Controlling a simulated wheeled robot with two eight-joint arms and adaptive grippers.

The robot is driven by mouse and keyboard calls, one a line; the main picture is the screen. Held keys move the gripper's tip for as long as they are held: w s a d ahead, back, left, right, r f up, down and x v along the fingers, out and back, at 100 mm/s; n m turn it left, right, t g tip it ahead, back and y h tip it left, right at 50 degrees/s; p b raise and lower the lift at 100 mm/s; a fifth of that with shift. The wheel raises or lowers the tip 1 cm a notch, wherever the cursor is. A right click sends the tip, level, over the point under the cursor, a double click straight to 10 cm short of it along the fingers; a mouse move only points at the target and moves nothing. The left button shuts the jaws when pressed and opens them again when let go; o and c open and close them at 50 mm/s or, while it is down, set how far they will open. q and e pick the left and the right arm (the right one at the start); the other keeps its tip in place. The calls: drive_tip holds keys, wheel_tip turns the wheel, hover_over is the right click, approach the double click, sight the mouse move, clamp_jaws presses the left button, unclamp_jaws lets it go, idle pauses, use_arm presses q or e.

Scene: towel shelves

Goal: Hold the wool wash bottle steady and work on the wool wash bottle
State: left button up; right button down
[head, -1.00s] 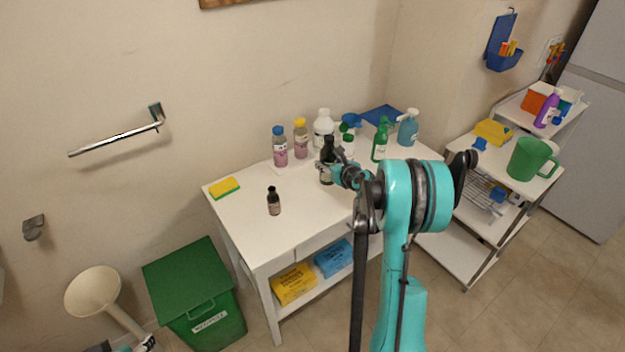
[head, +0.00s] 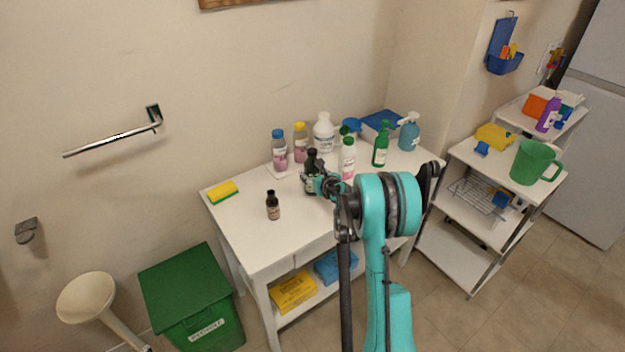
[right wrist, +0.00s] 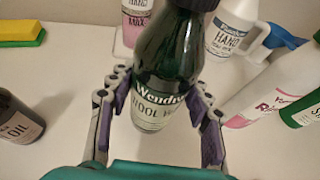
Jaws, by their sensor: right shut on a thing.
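The wool wash bottle (head: 311,160) is dark green with a pale label. In the head view it is upright over the white table, among other bottles. In the right wrist view the wool wash bottle (right wrist: 166,55) fills the middle, and its label partly reads "WOOL". My right gripper (head: 317,184) is shut on the bottle. In the right wrist view the fingers of my right gripper (right wrist: 158,84) sit on both sides of it. I cannot tell whether its base touches the table. My left gripper is not in view.
A small brown bottle (head: 273,207) and a yellow-green sponge (head: 222,192) stand left on the white table (head: 250,240). A white bottle with a pink label (head: 347,158) is close right of the wool wash. Several bottles line the back. The table's front left is clear.

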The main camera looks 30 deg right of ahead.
drive_tip(key=shift+f, duration=0.65)
drive_tip(key=c, duration=0.7)
unclamp_jaws()
drive_tip(key=shift+f, duration=0.1)
drive_tip(key=shift+s+r, duration=0.3)
drive_tip(key=p+v, duration=0.2)
drive_tip(key=v, duration=0.9)
drive_tip(key=shift+s+p, duration=0.2)
drive_tip(key=shift+p, duration=0.15)
